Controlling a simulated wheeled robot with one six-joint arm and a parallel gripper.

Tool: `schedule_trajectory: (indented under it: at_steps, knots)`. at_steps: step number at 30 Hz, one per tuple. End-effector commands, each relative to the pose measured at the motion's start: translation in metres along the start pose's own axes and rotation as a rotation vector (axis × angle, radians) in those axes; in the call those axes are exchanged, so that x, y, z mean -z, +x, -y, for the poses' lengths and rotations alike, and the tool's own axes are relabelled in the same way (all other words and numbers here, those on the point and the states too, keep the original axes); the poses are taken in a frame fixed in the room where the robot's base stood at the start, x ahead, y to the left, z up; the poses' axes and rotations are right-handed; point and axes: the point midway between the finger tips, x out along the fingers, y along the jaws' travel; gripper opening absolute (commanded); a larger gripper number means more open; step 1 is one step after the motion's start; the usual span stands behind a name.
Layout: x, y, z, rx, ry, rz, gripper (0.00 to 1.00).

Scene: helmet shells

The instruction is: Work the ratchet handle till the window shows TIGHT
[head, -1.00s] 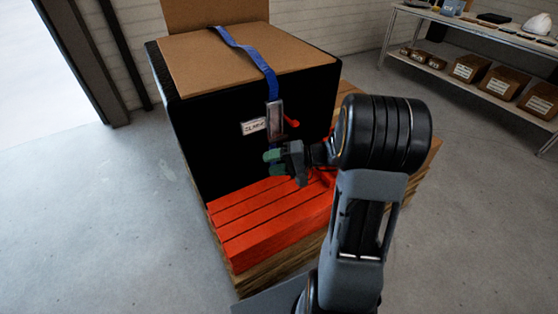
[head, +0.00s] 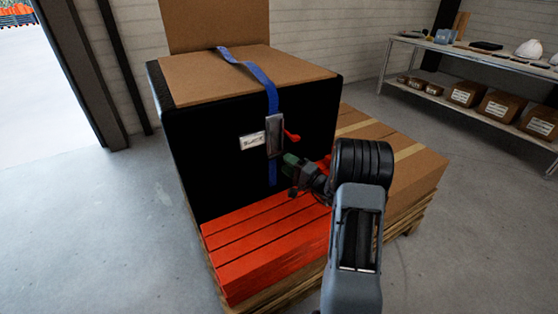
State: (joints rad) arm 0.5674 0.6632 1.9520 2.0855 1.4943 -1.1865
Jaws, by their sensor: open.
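A grey ratchet (head: 275,136) sits on the front of a black crate (head: 225,165), on a blue strap (head: 262,74) that runs over the top. Its red handle (head: 292,136) sticks out to the right. Left of the ratchet is a small white window (head: 252,141); its dark lettering is too blurred to read. My gripper (head: 289,160), with green fingertips, is open and empty. In the picture it is just below the red handle and apart from it. The gap in depth is hard to judge.
Red slats (head: 265,240) lie on a wooden pallet in front of the crate. A flat cardboard box (head: 405,155) lies to the right, partly behind my arm. A shelf (head: 475,55) with boxes stands at the back right. The floor on the left is clear.

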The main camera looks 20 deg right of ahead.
Motion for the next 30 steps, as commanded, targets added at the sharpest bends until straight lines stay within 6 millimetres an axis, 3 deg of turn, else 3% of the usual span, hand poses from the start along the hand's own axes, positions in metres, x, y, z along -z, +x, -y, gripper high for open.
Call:
schedule_trajectory:
  at_steps: [3, 9, 22, 30]
  knots:
    - [-0.001, 0.018, 0.000, 0.001, -0.001, 0.002, 0.46]
    - [0.000, 0.036, 0.000, 0.000, 0.000, 0.002, 0.46]
    - [0.000, 0.043, 0.000, 0.000, 0.001, 0.000, 0.46]
    - [0.000, 0.043, 0.000, 0.000, 0.001, 0.000, 0.21]
